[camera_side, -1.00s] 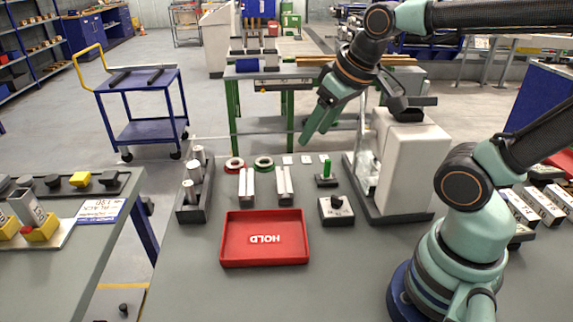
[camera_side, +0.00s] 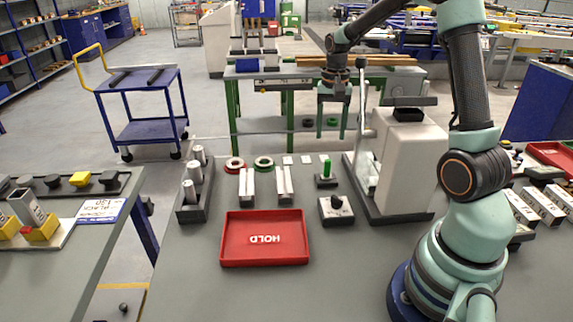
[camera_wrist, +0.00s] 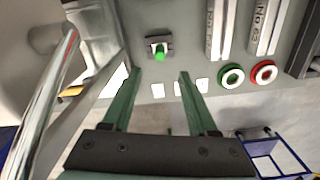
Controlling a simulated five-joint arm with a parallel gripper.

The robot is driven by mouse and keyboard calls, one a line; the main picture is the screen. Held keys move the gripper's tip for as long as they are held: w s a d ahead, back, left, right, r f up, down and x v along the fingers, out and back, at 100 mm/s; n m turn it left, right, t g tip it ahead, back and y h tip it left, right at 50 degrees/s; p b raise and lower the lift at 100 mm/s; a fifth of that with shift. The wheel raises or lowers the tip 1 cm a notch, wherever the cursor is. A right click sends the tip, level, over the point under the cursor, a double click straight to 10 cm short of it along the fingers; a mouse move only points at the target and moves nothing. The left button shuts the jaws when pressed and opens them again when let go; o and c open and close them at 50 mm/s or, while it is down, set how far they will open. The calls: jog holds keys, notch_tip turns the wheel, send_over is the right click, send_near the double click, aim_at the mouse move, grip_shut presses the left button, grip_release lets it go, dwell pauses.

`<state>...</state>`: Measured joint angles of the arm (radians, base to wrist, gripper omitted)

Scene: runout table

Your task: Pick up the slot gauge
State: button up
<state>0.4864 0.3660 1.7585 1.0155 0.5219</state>
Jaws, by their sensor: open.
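A small green upright piece (camera_side: 326,167) stands in a dark block (camera_side: 326,182) on the table; it looks like the slot gauge. In the wrist view the green piece (camera_wrist: 160,54) shows end-on in its dark block (camera_wrist: 158,41), just beyond the fingertips and roughly centred between them. My gripper (camera_side: 331,134) is open and empty, fingers pointing down, above and behind the block. In the wrist view my gripper (camera_wrist: 159,73) has its two green fingers apart with nothing between them. Nothing touches the gauge.
A white machine (camera_side: 402,165) with an upright metal rod stands close to the right. A black knob block (camera_side: 337,211) and the red HOLD tray (camera_side: 265,255) lie nearer. Silver V-shaped bars (camera_side: 285,186) and red (camera_side: 235,164) and green (camera_side: 263,163) rings sit left.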

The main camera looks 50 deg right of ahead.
aim_at(328, 160)
notch_tip(328, 160, down, 12)
dwell(0.6)
jog(key=shift+c, duration=0.3)
grip_shut()
